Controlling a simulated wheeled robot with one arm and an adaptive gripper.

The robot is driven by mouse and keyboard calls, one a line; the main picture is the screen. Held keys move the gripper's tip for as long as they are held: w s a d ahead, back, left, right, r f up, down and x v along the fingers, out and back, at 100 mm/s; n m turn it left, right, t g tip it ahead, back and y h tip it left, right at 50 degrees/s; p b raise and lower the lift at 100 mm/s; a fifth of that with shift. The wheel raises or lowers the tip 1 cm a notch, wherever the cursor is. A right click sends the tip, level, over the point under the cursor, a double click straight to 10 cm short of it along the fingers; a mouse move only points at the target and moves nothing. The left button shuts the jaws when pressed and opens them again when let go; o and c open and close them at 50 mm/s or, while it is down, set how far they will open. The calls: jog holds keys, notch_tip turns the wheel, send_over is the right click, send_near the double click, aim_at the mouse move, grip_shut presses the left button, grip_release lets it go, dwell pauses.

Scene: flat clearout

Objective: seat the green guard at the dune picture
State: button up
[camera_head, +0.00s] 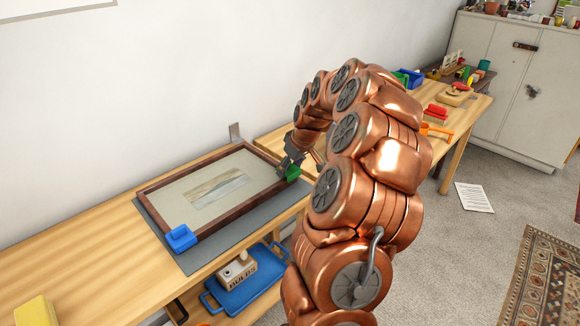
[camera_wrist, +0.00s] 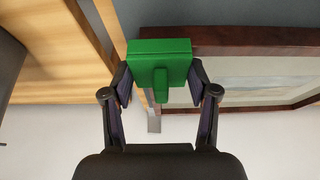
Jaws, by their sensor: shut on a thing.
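The dune picture (camera_head: 216,188) lies flat in a dark wooden frame on a grey mat (camera_head: 197,256) on the wooden bench. My gripper (camera_head: 293,158) is at the frame's right end. In the wrist view my gripper (camera_wrist: 160,88) is shut on the green guard (camera_wrist: 160,62), a block with a rib. The green guard also shows in the head view (camera_head: 293,173), partly hidden by my gripper and arm. It is close to a frame corner; I cannot tell whether it touches. A blue guard (camera_head: 181,239) sits on the frame's near left corner.
A grey metal bracket (camera_head: 235,132) stands behind the frame. A yellow block (camera_head: 36,312) is at the bench's near left. Below, a blue tray (camera_head: 245,291) holds a box marked BULBS (camera_head: 237,270). A second bench (camera_head: 460,112) with several items stands right, beyond my arm.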

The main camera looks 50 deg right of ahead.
jog(key=shift+f, duration=0.3)
jog(key=o, duration=0.9)
jog(key=shift+r, duration=0.15)
jog(key=v, duration=1.2)
